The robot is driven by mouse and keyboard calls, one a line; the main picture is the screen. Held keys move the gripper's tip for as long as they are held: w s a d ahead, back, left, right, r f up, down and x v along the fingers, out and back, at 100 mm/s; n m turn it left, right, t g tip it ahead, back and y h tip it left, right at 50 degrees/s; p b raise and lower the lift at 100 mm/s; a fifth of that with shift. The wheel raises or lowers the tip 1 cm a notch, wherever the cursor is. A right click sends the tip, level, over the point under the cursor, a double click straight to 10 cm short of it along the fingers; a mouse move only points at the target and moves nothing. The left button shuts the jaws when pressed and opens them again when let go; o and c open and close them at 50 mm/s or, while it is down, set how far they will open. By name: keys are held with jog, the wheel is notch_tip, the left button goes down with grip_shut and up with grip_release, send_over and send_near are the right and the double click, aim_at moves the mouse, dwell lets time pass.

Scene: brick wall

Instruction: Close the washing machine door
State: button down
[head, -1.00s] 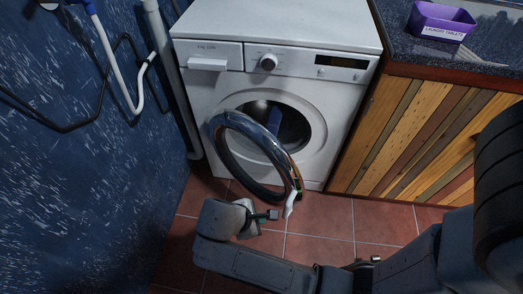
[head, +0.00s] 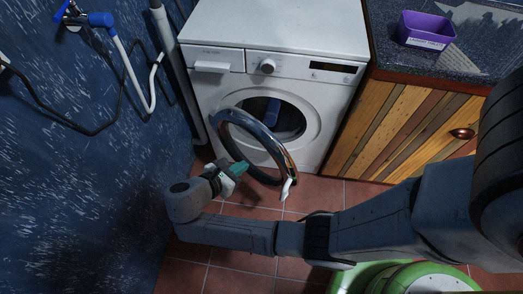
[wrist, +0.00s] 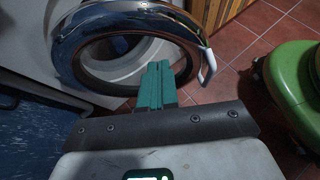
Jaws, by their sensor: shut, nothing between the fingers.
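The white washing machine (head: 318,138) stands against the back wall. Its round door (head: 222,127) with a dark chrome rim is swung open toward me, and its white handle (head: 287,189) hangs at the lower right of the rim. Inside the drum opening a blue item (head: 290,118) shows. My gripper (head: 238,168) is shut and empty, with green fingertips beside the lower left of the door ring. In the wrist view the fingers (wrist: 157,84) overlap the door ring (wrist: 90,28); I cannot tell whether they touch it. The door handle also shows there (wrist: 207,66).
A blue wall (head: 90,190) with a tap and hoses (head: 122,62) is close on the left. A wooden cabinet (head: 390,130) with a dark worktop and purple box (head: 425,28) is on the right. Red floor tiles (head: 325,192) are clear before the machine.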

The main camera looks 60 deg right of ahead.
aim_at(268, 149)
jog(key=x, duration=0.5)
jog(key=r+x, duration=0.1)
jog(key=x, duration=0.2)
jog(key=shift+s+d, duration=0.2)
jog(key=shift+d, duration=0.45)
jog(key=shift+s+d, duration=0.1)
jog(key=shift+d, duration=0.55)
jog(key=shift+d, duration=0.1)
